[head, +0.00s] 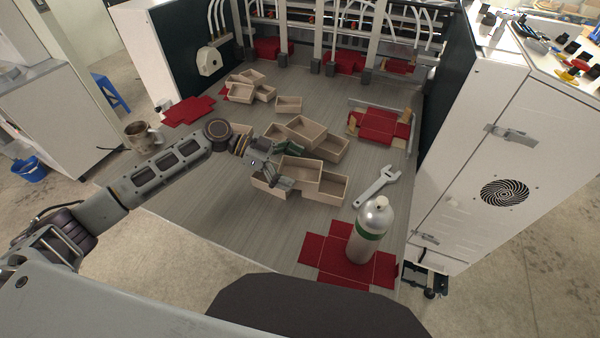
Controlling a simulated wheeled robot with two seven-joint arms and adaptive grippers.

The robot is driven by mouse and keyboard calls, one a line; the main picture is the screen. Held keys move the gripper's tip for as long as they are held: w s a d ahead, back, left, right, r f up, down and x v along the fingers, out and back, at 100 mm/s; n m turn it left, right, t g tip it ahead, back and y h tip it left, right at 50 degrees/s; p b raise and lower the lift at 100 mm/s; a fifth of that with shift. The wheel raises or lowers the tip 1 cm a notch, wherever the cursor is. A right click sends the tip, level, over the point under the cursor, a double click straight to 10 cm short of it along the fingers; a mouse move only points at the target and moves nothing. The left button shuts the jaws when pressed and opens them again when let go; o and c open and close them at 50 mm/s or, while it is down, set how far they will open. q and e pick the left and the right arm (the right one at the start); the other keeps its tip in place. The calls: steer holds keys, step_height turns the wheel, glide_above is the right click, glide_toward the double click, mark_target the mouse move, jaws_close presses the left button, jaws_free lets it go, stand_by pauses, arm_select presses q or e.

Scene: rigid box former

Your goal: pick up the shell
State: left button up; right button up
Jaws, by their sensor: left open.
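Several open beige box shells lie in a loose pile on the grey wood-look table (220,235). One shell (299,171) is right beside my left gripper (286,169), and another shell (332,188) lies just right of it. More shells, such as one upper shell (307,131), lie behind. My left gripper is open at the left side of the pile. It partly covers a shell under it, and I cannot tell whether it touches one. My right gripper does not show.
A silver gas cylinder (371,230) with a green band stands on a red cross-shaped sheet (324,252) at the front right. A wrench (377,186) lies behind it. A mug (140,136) stands at the left edge. A white cabinet (487,150) bounds the right. The table's front left is clear.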

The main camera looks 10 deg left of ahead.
arm_select(q)
steer(key=shift+d+f, duration=0.15)
steer(key=shift+d, duration=0.35)
steer(key=c, duration=0.7)
steer(key=shift+c, duration=1.4)
steer(key=shift+f, duration=0.1)
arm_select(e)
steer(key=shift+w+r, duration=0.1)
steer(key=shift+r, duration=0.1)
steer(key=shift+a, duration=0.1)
